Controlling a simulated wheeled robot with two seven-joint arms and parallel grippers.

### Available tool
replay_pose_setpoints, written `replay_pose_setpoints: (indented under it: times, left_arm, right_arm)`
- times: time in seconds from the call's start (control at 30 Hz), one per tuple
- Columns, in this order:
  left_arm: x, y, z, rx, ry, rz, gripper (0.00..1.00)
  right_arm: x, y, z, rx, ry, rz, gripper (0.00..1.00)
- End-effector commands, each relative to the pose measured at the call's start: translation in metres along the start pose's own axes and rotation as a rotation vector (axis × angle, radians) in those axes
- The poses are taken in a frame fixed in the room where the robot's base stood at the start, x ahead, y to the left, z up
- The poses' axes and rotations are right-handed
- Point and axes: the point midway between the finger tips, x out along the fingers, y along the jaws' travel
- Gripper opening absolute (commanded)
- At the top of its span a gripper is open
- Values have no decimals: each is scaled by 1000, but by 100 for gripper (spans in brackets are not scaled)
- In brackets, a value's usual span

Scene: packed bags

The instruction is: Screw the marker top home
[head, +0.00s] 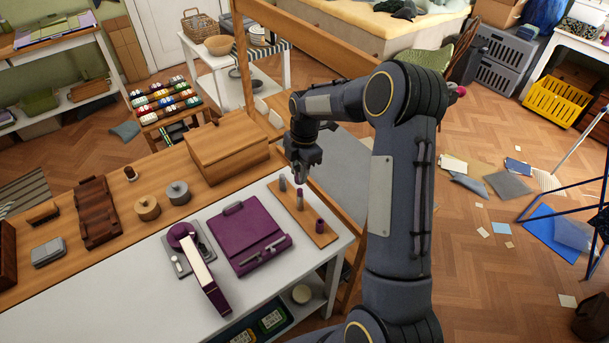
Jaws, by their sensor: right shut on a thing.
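My right gripper (299,179) points down over a narrow wooden board (308,222) at the right end of the white table. It is shut on the marker top, which is mostly hidden between the fingers. Right below the fingertips stands a small upright purple and grey marker (300,200). I cannot tell whether the top touches it or how far it is turned on. A grey peg (282,184) stands on the board behind, and a short purple cylinder (320,226) stands nearer the front. My left gripper is out of view.
A purple clipboard-like case (246,236) lies left of the board, with a purple and white tape-like device (200,268) beside it. A wooden box (226,150) stands behind. The white table's front left is clear.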

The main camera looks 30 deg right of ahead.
Motion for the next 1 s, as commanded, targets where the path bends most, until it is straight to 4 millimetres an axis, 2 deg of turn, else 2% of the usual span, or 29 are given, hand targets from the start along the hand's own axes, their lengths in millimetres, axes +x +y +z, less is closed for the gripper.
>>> replay_pose_setpoints:
  times: [0.47, 1.0]
  left_arm:
    - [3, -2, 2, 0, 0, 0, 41]
    - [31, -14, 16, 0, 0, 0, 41]
  right_arm:
    - [3, 1, 1, 2, 1, 2, 6]
    - [46, 1, 6, 1, 1, 1, 6]
